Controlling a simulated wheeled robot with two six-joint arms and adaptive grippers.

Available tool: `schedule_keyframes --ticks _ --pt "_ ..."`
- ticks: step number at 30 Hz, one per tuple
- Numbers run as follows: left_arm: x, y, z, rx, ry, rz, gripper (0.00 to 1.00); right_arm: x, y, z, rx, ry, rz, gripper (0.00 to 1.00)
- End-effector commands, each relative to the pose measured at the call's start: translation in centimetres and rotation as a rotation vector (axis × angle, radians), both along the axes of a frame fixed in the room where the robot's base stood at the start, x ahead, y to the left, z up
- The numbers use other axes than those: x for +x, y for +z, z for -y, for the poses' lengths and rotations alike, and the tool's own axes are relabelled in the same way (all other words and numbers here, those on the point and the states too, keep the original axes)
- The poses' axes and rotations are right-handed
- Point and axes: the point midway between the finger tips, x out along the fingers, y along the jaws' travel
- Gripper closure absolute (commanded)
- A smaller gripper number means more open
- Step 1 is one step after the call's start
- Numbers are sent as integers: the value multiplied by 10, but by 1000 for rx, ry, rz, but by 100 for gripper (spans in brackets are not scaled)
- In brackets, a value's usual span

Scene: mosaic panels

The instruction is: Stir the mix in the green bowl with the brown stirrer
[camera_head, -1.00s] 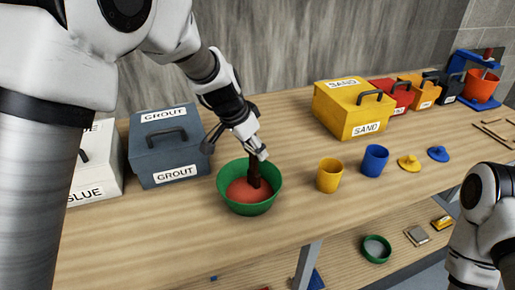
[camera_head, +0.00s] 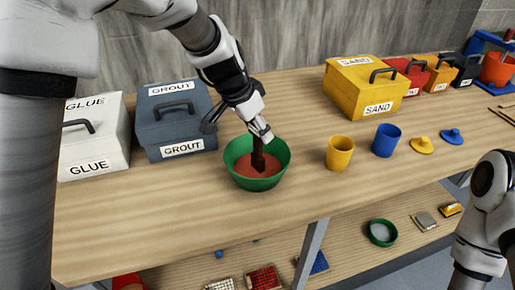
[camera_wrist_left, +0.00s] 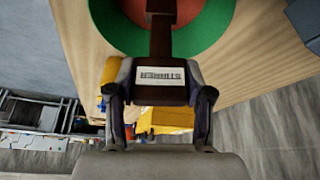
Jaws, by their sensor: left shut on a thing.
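The green bowl (camera_head: 282,152) stands on the wooden table near its front edge, with a reddish-brown mix (camera_head: 248,165) inside. My left gripper (camera_head: 262,133) is above the bowl, shut on the dark brown stirrer (camera_head: 258,157). The stirrer points down, and its lower end is in the mix, so its tip is hidden. In the left wrist view the stirrer's labelled block (camera_wrist_left: 160,94) sits between the fingers, and its shaft reaches over the green bowl (camera_wrist_left: 118,30). My right arm shows at the lower right of the head view, but its gripper is out of the picture.
Left of the bowl are a white glue box (camera_head: 95,150) and a grey grout box (camera_head: 177,125). To the right are a yellow cup (camera_head: 339,155), a blue cup (camera_head: 386,140) and a yellow sand box (camera_head: 345,95). A lower shelf (camera_head: 345,235) holds small items.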

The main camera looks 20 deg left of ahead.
Motion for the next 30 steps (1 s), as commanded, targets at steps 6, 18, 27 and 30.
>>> schedule_keyframes --ticks 6,18,27,30 --pt "0 23 0 -1 0 1 89 0 18 0 0 0 0 60" --pt "0 61 0 0 0 1 89 0 47 0 0 0 0 60" --pt "0 90 0 0 -1 1 89 0 69 0 0 0 0 60" --pt "0 99 0 0 -1 1 89 0 76 0 0 0 0 60"
